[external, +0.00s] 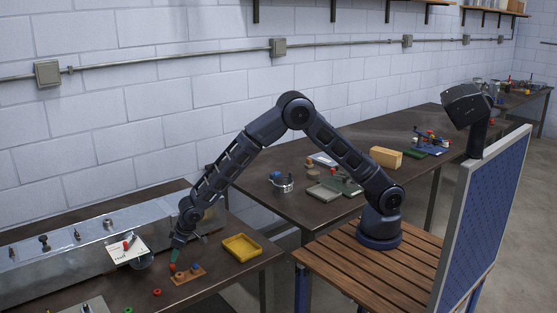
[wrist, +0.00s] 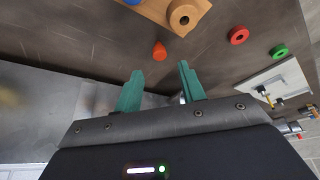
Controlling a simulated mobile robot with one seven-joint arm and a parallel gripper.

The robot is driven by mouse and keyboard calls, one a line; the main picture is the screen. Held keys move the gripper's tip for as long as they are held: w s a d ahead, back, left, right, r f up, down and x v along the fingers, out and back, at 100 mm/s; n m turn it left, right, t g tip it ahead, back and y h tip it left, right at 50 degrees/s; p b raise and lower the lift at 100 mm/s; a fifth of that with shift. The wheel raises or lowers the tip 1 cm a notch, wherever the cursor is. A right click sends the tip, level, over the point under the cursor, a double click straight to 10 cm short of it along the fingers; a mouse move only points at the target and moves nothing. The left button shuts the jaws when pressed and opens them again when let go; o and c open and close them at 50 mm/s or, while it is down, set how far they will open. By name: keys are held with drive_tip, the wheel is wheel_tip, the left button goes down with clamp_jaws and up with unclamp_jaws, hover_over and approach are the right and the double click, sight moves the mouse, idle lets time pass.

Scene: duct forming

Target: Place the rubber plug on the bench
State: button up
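A small orange-red rounded piece, which looks like the rubber plug (wrist: 159,51), rests on the dark bench (external: 218,285) just beyond my fingertips in the wrist view. In the external view it is a small red spot (external: 173,267) right below my gripper (external: 175,254). My gripper (wrist: 160,70) is open, its two green fingers apart with nothing between them. It points down at the bench, and the piece lies roughly in line with the gap, apart from the fingers.
A wooden block (external: 188,276) with pegs stands beside the orange-red piece. A yellow tray (external: 241,247) is to the right. A red ring (wrist: 238,36) and a green ring (wrist: 279,51) lie on the bench. A grey metal duct (external: 60,262) runs behind.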

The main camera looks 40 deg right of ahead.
drive_tip(key=v, duration=0.6)
drive_tip(key=shift+r, duration=0.25)
drive_tip(key=shift+d, duration=0.1)
